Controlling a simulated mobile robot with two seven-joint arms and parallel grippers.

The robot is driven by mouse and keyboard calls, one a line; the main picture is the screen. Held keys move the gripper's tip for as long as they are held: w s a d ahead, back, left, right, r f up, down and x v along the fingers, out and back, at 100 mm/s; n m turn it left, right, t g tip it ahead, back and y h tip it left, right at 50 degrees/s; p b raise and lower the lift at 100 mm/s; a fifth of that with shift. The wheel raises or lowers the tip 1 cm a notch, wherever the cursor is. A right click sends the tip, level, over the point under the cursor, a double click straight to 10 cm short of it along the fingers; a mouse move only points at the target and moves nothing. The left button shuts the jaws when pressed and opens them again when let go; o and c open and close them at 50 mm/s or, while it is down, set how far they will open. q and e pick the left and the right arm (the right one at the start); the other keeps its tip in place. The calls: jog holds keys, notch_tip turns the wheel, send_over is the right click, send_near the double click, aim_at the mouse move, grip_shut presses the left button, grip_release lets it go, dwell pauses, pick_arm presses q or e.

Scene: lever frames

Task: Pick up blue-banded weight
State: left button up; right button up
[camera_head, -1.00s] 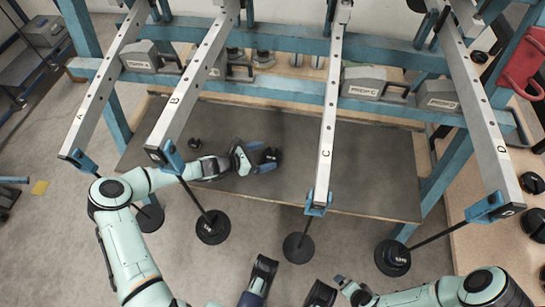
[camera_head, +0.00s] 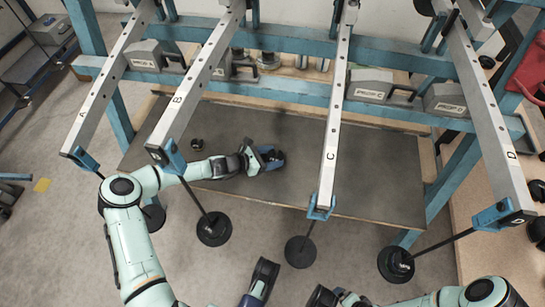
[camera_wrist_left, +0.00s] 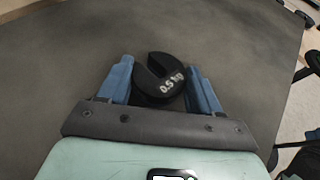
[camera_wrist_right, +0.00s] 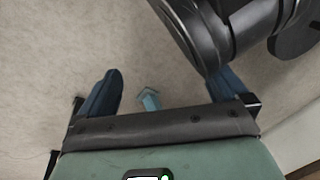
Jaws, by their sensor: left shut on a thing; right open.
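A black slotted weight (camera_wrist_left: 158,78) marked 0.5 kg sits between the blue fingers of my left gripper (camera_wrist_left: 159,68) in the left wrist view. The gripper is shut on it, a finger on each side. In the head view, the weight (camera_head: 274,157) is at or just above the dark tabletop, and my left gripper (camera_head: 264,158) reaches it from the left. I cannot make out a blue band on it. My right gripper (camera_wrist_right: 163,80) is open and empty over the pale floor in the right wrist view.
A smaller black weight (camera_head: 196,145) stands on the dark table (camera_head: 320,130) to the left. Beams A (camera_head: 108,85), B (camera_head: 200,80), C (camera_head: 336,110) and D (camera_head: 490,110) stretch overhead, with rods and black discs hanging at their near ends. The table's right part is clear.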

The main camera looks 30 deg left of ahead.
aim_at(271, 157)
pick_arm(q)
notch_tip(271, 157, up, 7)
jog(key=shift+r+p, duration=0.15)
jog(key=shift+p, duration=1.05)
pick_arm(e)
notch_tip(271, 157, up, 4)
jog(key=w+t, duration=0.1)
jog(key=w, duration=0.2)
pick_arm(q)
notch_tip(271, 157, up, 16)
jog(key=p, duration=0.7)
pick_arm(e)
jog(key=s+a+r+g+y, duration=0.1)
jog(key=s+a+r+g, duration=0.1)
jog(key=s+a+r, duration=0.2)
notch_tip(271, 157, up, 4)
jog(key=s, duration=0.3)
jog(key=shift+a+n, duration=0.15)
jog(key=shift+n, duration=0.25)
